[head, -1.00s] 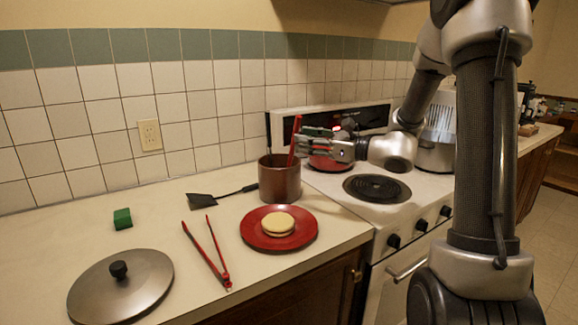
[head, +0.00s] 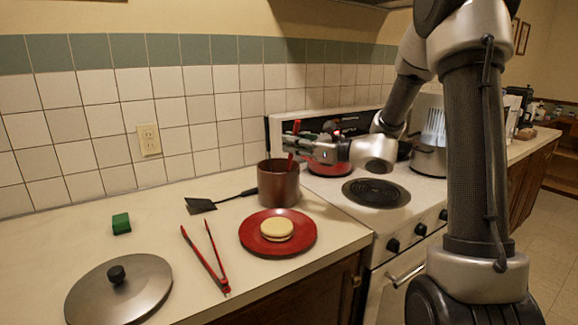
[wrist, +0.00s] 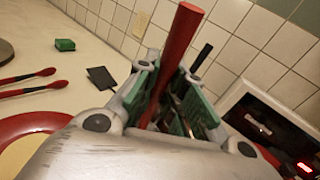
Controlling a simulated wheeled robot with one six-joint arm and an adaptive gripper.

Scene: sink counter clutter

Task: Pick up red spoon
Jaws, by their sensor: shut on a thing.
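The red spoon (head: 291,159) stands tilted in a brown-red pot (head: 279,187) on the counter beside the stove. Its lower end is hidden inside the pot. My gripper (head: 290,142) is just above the pot's rim, shut on the spoon's handle. In the wrist view the red handle (wrist: 177,45) runs up between the green-padded fingers of my gripper (wrist: 165,92).
A red plate (head: 252,240) with a pale round food item lies in front of the pot. Red tongs (head: 205,262), a black spatula (head: 201,204), a green block (head: 121,223) and a metal lid (head: 145,292) lie leftward. The stove (head: 325,195) is right.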

